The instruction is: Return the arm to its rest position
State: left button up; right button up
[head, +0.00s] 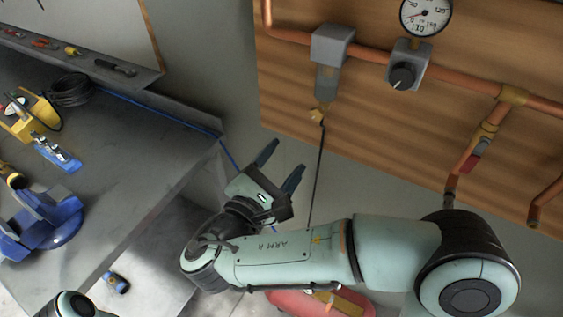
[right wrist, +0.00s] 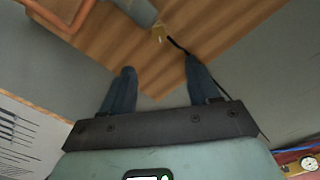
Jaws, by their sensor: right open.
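My right arm comes in from the right in the head view. Its gripper (head: 282,166) is open, with two dark fingers spread apart and nothing between them. It is in the air in front of the grey wall, below the wooden pipe board and right of the bench. In the right wrist view the same open gripper (right wrist: 160,68) shows the wooden board (right wrist: 150,40) beyond its fingers. A rounded teal part of mine shows at the bottom left of the head view; no left gripper fingers are visible.
A grey workbench (head: 150,150) with a blue vise (head: 45,222) and yellow tool (head: 30,120) is at left. The board (head: 400,120) carries copper pipes, a gauge (head: 426,14) and a grey filter (head: 327,80). A dark hose hangs near the gripper. A red object (head: 300,304) lies below my arm.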

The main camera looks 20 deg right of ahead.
dwell(0.4)
notch_tip(320, 180, down, 30)
jog(key=s+d+f+n+g+y+p, duration=0.1)
jog(key=s+g+y, duration=0.2)
jog(key=g+y, duration=0.5)
jog(key=s+a+f+m+g+y+p, duration=0.1)
jog(key=s+a+f+m+g+y, duration=0.3)
jog(key=s+f+m, duration=0.5)
jog(key=s+a+f+m+g+y+p, duration=0.1)
jog(key=s+a+f+m+g+y, duration=0.2)
jog(key=s+f+m+y, duration=0.6)
pick_arm(q)
jog(key=r, duration=0.1)
jog(key=w+r, duration=0.1)
jog(key=r, duration=0.1)
jog(key=shift+w+r, duration=0.25)
jog(key=shift+w, duration=0.05)
pick_arm(e)
jog(key=d+f+m+t+h, duration=0.2)
jog(key=d+f+m+h, duration=0.1)
jog(key=d+f+m, duration=0.1)
notch_tip(320, 180, down, 2)
jog(key=shift+d+f+m+h, duration=0.1)
jog(key=shift+d+m+h, duration=0.2)
jog(key=shift+m, duration=0.6)
